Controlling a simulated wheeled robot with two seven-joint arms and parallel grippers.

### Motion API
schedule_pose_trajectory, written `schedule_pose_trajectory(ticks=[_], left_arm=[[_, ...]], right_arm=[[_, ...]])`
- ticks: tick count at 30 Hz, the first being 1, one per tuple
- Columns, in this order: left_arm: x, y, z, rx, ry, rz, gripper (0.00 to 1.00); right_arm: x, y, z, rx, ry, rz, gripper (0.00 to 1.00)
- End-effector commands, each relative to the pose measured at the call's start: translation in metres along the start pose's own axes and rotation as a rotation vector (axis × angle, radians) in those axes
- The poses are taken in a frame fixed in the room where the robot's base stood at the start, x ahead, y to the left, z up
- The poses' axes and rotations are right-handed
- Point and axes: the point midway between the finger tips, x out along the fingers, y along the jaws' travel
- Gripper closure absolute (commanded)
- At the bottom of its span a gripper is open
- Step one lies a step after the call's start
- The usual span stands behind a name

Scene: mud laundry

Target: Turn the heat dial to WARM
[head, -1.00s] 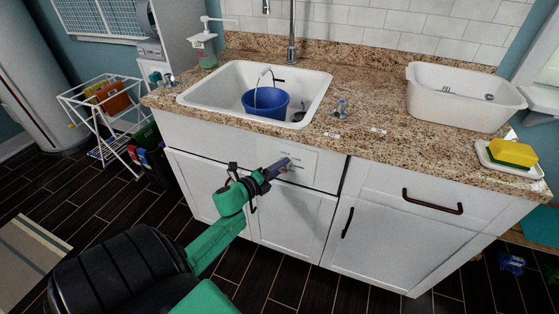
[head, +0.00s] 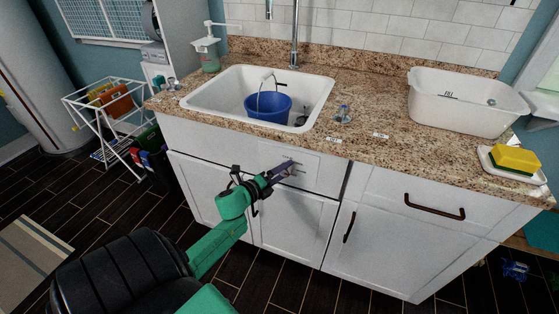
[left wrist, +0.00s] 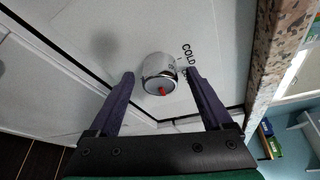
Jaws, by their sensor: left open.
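The heat dial (left wrist: 158,72) is a round silver knob with a red mark on its front edge, set on a white panel (head: 308,165) under the sink. The word COLD (left wrist: 189,55) is printed beside it; I see no WARM label clearly. My left gripper (left wrist: 160,80) is open, with one dark purple finger on each side of the dial. I cannot tell whether either finger touches it. In the head view the left gripper (head: 284,172) is at the panel and largely hides the dial. My right gripper is not in view.
The granite counter (head: 390,150) overhangs the panel just above the gripper. A white sink (head: 225,98) holds a blue bucket (head: 268,106). A white tub (head: 465,110) and a yellow sponge (head: 516,158) are at the right. A wire rack (head: 105,120) stands left.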

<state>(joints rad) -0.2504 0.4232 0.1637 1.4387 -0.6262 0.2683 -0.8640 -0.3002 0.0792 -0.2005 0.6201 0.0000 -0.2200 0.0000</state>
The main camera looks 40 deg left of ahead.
Motion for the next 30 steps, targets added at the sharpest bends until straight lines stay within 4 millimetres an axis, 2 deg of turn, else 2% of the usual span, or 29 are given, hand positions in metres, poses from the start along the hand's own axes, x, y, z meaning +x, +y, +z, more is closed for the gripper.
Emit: schedule_pose_trajectory(ticks=[4,7,15,18,23,30], left_arm=[[-0.010,0.001,0.000,-0.001,0.000,0.001,0.17],[-0.029,0.001,0.000,0.000,0.000,0.004,0.17],[-0.108,0.002,-0.001,-0.003,0.000,0.005,0.17],[-0.129,0.002,-0.001,-0.002,0.000,0.004,0.17],[-0.145,0.000,0.000,0.000,0.001,0.001,0.17],[-0.146,0.000,0.000,0.000,0.001,0.000,0.17]], right_arm=[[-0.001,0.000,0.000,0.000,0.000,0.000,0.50],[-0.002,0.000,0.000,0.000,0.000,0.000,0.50],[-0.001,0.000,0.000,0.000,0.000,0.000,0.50],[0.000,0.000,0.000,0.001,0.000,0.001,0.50],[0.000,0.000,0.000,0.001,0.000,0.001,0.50],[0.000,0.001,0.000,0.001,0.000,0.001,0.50]])
